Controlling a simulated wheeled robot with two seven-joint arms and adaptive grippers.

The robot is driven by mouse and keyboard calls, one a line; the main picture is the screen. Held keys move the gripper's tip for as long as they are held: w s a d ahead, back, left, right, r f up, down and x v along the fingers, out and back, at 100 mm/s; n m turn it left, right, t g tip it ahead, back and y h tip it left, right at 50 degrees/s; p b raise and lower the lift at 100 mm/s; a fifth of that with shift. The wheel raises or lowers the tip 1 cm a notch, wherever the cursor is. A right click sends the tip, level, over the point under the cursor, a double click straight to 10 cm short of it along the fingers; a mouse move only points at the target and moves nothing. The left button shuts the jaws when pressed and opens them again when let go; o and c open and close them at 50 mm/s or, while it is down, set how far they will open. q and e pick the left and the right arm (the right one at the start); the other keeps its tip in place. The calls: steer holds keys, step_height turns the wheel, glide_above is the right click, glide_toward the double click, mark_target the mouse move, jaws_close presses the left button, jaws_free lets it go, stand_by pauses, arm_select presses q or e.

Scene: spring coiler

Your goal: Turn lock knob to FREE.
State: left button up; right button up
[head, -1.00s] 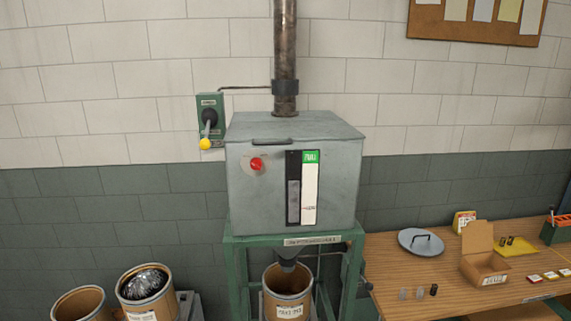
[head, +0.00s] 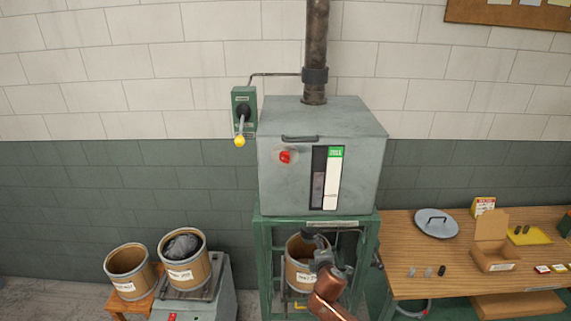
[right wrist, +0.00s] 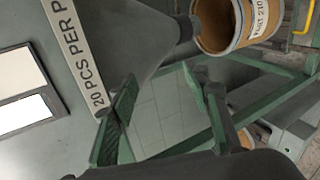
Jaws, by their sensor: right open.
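A red knob (head: 286,157) sits on the upper left front of the grey metal machine (head: 290,190). A lever with a yellow ball end (head: 240,141) hangs down from a green wall box (head: 244,98) left of the machine. No lettering by either is readable, so I cannot tell which is the lock knob. My right gripper (head: 322,256) is in front of the green stand, below the machine body. In the right wrist view my right gripper (right wrist: 165,95) is open and empty, with the grey funnel (right wrist: 135,40) just beyond it. My left gripper is not in view.
The green stand (head: 264,262) frames a fibre drum (head: 298,278) under the funnel. Two more drums (head: 128,272) stand at the left, one holding metal parts. A wooden bench (head: 400,250) with a lid (head: 437,223) and an open carton (head: 492,258) is at the right.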

steer(key=a+r+n+t+p, duration=0.1)
steer(key=a+r+n, duration=0.15)
steer(key=r, duration=0.75)
steer(key=a+r+n+t+p, duration=0.1)
steer(key=a+r, duration=0.3)
steer(key=r, duration=0.5)
steer(key=n+t+y+p, duration=0.2)
steer(key=n+t+p, duration=0.1)
glide_toward(285, 161)
steer(key=w, duration=0.4)
steer(key=w+p, duration=0.1)
steer(key=w, duration=0.1)
steer(key=w+a, duration=0.1)
steer(key=shift+w+r+p, duration=0.25)
steer(key=shift+w+p, duration=0.15)
steer(key=shift+w, duration=0.8)
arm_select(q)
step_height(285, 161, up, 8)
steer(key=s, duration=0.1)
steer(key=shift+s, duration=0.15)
arm_select(e)
steer(key=shift+f, duration=0.1)
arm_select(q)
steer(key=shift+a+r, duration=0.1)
arm_select(e)
steer(key=shift+c, duration=0.6)
steer(key=c, duration=1)
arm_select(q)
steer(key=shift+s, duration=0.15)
